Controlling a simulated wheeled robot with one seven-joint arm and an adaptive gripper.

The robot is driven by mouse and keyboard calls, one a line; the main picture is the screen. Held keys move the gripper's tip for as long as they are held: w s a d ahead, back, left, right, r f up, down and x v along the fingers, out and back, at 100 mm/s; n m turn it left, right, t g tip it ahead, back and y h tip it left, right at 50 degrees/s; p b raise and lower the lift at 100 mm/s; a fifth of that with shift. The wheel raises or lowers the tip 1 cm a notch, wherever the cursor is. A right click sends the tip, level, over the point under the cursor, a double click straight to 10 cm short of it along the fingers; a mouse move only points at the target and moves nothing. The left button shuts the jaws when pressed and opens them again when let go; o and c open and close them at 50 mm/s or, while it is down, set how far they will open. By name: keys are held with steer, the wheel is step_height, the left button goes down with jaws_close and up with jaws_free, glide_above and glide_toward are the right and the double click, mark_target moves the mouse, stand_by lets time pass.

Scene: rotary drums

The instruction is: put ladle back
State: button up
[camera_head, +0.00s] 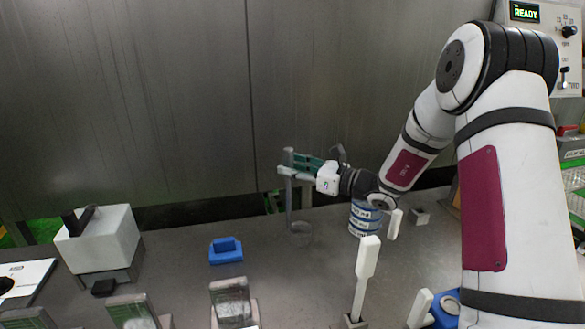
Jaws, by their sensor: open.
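The ladle, grey with a thin upright handle (289,205) and a small round cup (301,229) at its foot, is beyond the middle of the grey table. My gripper (289,167) reaches in from the right and is open at the top of the handle. In this view the fingers overlap the handle top, and I cannot tell whether they touch it. The cup looks low over the table or on it; the contact is unclear. I cannot tell which object is the ladle's holder.
A blue-and-white banded container (363,218) stands right of the ladle, below my wrist. A blue block (226,252) and a white box (98,240) are to the left. A white paddle (367,262) stands upright in front. A metal wall (150,100) closes the back.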

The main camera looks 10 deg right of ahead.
steer(key=v, duration=1.1)
steer(key=s+a+r+n+g+h, duration=0.2)
steer(key=s+a+r+n+g, duration=0.2)
steer(key=s+a+n+g, duration=0.9)
steer(key=s+d+n+t+h, duration=0.2)
steer(key=s+n+h, duration=0.3)
steer(key=s, duration=0.5)
steer(key=s+d+r+n+t+h, duration=0.1)
steer(key=s+d+n+t+h, duration=0.1)
steer(key=s+d+n+h, duration=0.3)
steer(key=s+n, duration=0.4)
steer(key=s, duration=0.2)
steer(key=shift+h, duration=0.4)
steer(key=shift+r, duration=0.15)
